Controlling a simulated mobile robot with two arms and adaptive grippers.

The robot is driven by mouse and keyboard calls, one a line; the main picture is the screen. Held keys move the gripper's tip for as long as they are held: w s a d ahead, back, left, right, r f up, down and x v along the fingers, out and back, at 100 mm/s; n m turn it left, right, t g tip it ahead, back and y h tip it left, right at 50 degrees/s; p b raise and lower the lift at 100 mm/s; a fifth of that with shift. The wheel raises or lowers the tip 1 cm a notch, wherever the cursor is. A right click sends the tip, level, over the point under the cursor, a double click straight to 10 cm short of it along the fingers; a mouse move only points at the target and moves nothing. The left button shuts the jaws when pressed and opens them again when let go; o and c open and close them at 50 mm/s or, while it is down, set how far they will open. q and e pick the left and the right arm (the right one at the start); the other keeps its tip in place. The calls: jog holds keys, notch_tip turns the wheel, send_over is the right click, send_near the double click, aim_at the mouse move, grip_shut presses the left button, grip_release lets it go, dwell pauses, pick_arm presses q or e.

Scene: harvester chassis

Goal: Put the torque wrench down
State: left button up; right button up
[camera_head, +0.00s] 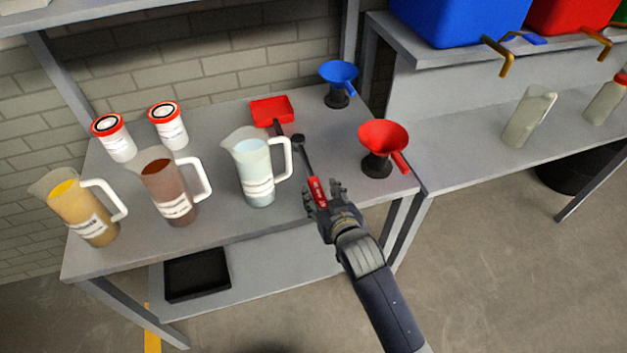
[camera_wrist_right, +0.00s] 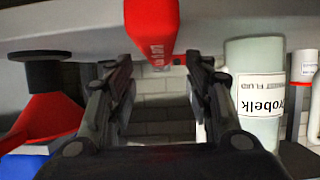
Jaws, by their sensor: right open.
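The torque wrench has a red handle (camera_head: 317,190) and a dark shaft with its head on the grey workbench (camera_head: 225,215). It lies along the bench near the front edge, with the handle end toward me. My right gripper (camera_head: 324,193) is at the handle, fingers apart on either side. In the right wrist view, the red handle (camera_wrist_right: 152,28) shows above the gap between the open fingertips (camera_wrist_right: 158,65). I cannot tell whether a finger touches it. My left gripper is not in view.
A clear-liquid jug (camera_head: 256,170) stands left of the wrench. Brown (camera_head: 168,185) and yellow (camera_head: 78,210) jugs stand further left.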

aim_at(316, 184)
jog(key=x, duration=0.4)
jog(key=shift+w+a+f+p, duration=0.1)
jog(key=shift+w+a+p, duration=0.05)
jog(key=shift+w+p, duration=0.25)
grip_shut()
